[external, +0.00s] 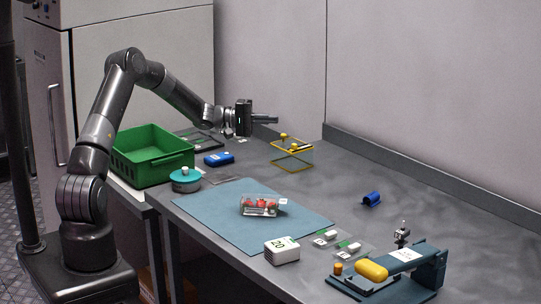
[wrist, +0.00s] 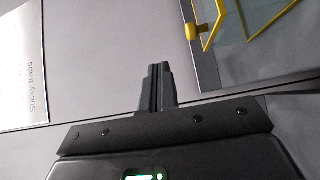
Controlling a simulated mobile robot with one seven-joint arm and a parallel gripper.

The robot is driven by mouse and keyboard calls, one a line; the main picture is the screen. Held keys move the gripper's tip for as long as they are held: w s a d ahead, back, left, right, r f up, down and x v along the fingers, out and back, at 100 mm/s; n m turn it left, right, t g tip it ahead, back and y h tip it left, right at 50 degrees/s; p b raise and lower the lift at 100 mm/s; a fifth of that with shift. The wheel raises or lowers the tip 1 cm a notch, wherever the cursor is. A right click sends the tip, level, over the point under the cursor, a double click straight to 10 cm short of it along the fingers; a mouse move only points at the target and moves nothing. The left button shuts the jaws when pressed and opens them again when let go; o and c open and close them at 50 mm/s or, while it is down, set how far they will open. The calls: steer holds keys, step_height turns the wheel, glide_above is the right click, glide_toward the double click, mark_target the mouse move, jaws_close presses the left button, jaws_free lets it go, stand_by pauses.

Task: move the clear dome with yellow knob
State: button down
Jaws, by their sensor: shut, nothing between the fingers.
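The clear dome (external: 293,158) stands on the grey table behind the blue mat. It looks like a box-shaped see-through cover with yellow edges and a yellow knob (external: 283,135) on top. In the wrist view, part of the clear cover (wrist: 262,45) with yellow edging shows at the top right, cut off by the frame. My gripper (external: 273,119) is above and slightly left of the dome, pointing right, apart from it. Its fingers (wrist: 158,72) are together and empty in the wrist view.
A green crate (external: 150,172), a blue object (external: 218,159) and a teal-lidded pot (external: 186,184) stand at left. A clear punnet of red berries (external: 262,205) is on the blue mat (external: 215,217). A blue scoop-like piece (external: 371,199) lies right; table between is clear.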

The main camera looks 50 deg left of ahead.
mark_target(292, 151)
step_height(292, 151, down, 7)
steer(key=shift+r, duration=0.1)
steer(key=shift+d, duration=0.45)
steer(key=shift+d, duration=0.1)
steer(key=d, duration=2)
steer(key=shift+d, duration=0.15)
